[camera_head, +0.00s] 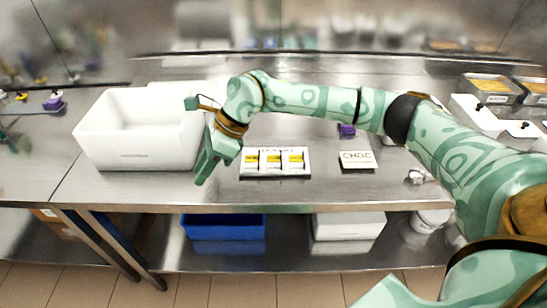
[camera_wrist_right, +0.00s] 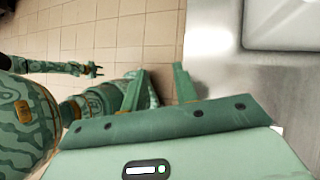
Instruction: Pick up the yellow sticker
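Three yellow stickers, left (camera_head: 252,160), middle (camera_head: 273,161) and right (camera_head: 295,160), show as yellow bands on white pieces in a white-framed holder (camera_head: 275,176) on the steel table. My right gripper (camera_head: 204,168) is left of the holder, near the white bin, pointing down and toward the front edge. In the right wrist view its two fingers (camera_wrist_right: 160,82) stand apart with nothing between them. The stickers are outside that view. What looks like my left gripper (camera_wrist_right: 97,70) is small there, over the floor, with its prongs apart. The head view does not show it.
A large white bin (camera_head: 140,155) stands left on the table (camera_head: 350,195). A CHOC card (camera_head: 357,160) and a purple item (camera_head: 346,130) lie right of the holder. A blue bin (camera_head: 222,227) and a white bin (camera_head: 348,226) sit on the lower shelf.

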